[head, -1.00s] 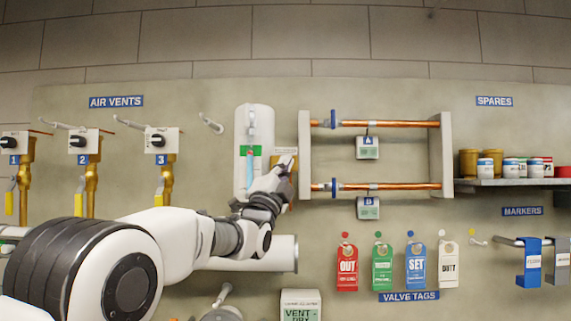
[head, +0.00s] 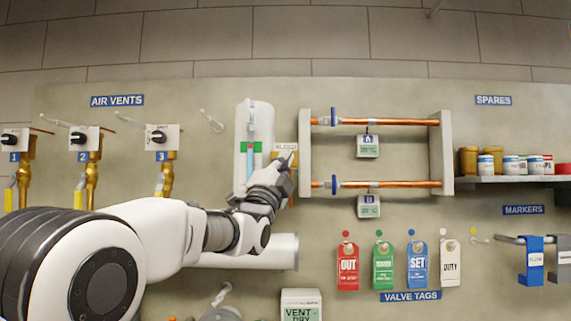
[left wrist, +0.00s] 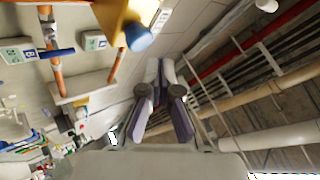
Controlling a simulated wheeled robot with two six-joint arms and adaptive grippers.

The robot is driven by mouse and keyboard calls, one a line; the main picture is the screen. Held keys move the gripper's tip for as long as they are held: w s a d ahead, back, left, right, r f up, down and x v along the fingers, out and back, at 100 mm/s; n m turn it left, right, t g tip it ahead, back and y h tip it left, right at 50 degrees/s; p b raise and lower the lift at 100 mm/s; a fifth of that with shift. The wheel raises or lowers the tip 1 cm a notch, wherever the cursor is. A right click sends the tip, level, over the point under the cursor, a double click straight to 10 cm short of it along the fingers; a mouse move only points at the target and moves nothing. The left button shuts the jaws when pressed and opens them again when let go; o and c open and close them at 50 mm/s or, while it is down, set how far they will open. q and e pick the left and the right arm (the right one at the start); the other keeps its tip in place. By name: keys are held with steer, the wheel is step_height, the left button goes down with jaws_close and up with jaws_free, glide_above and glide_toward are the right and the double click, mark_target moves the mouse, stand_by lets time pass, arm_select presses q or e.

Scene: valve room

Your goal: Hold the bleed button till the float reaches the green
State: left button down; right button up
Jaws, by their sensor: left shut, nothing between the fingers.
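The white float gauge (head: 241,120) stands upright on the wall, with a green band (head: 258,147) on both sides of its tube. A pale blue column (head: 250,160) shows in the tube around and below the band; the float is too small to make out. A yellow block (head: 290,147) with a label sits right of the gauge, partly behind my left gripper (head: 288,160). In the left wrist view a blue round button (left wrist: 138,37) stands out from the yellow block (left wrist: 112,18). My left fingers (left wrist: 166,68) are shut, empty and apart from the button. My right gripper is out of view.
Copper pipes (head: 395,122) in a grey frame stand right of the yellow block. A thick white pipe (head: 285,252) runs below the gripper. Valve tags (head: 383,265) hang at lower right, and air vents (head: 90,160) are at left.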

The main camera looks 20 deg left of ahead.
arm_select(q)
steer(key=s+b, duration=0.1)
steer(key=s, duration=0.1)
steer(key=s+d+b, duration=0.1)
steer(key=s+b, duration=0.1)
steer(key=shift+d, duration=0.15)
stand_by(1.4)
